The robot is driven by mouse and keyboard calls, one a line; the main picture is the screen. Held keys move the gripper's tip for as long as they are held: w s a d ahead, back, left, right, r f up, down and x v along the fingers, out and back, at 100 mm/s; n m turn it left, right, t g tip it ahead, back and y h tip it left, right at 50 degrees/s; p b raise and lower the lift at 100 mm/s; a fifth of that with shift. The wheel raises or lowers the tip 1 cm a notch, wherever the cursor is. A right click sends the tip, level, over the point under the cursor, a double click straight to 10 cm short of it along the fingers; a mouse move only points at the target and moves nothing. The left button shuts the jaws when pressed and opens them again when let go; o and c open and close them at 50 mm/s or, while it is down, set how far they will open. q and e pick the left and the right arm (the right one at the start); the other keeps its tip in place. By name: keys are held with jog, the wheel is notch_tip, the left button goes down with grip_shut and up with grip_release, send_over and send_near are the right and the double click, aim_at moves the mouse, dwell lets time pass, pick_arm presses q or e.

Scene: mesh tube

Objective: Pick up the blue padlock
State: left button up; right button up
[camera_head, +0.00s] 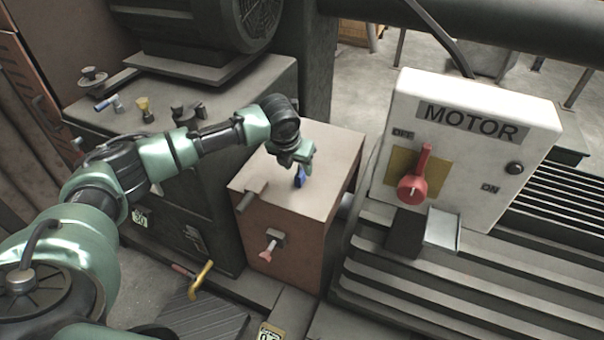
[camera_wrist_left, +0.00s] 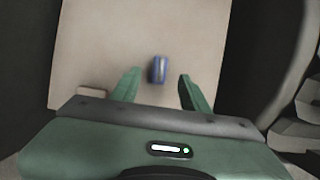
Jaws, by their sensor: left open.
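The blue padlock (camera_head: 300,177) stands on the bare top of a brown box (camera_head: 328,160) in the head view. In the left wrist view the padlock (camera_wrist_left: 159,69) shows just ahead of the fingertips, between their lines. My left gripper (camera_head: 299,165) is above the box top, right over the padlock, and hides part of it. In the left wrist view the left gripper (camera_wrist_left: 156,73) is open, with its two green fingers apart and nothing between them that they touch. My right gripper is not in view.
A white motor switch box (camera_head: 470,140) with a red lever (camera_head: 418,175) stands to the right. A grey cabinet (camera_head: 215,95) with several valves is on the left. A red handle (camera_head: 268,250) and a grey latch (camera_head: 251,194) jut from the brown box's front.

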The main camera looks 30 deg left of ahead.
aim_at(298, 171)
pick_arm(q)
notch_tip(298, 171, down, 2)
jog(key=shift+w+f, duration=0.1)
jog(key=shift+f, duration=0.15)
jog(key=x, duration=0.2)
jog(key=shift+w+f, duration=0.1)
jog(key=shift+f, duration=0.15)
jog(key=shift+w+f, duration=0.1)
jog(key=shift+f, duration=0.15)
jog(key=shift+a, duration=0.1)
grip_shut()
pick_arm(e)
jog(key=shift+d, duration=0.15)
pick_arm(q)
jog(key=shift+r, duration=0.1)
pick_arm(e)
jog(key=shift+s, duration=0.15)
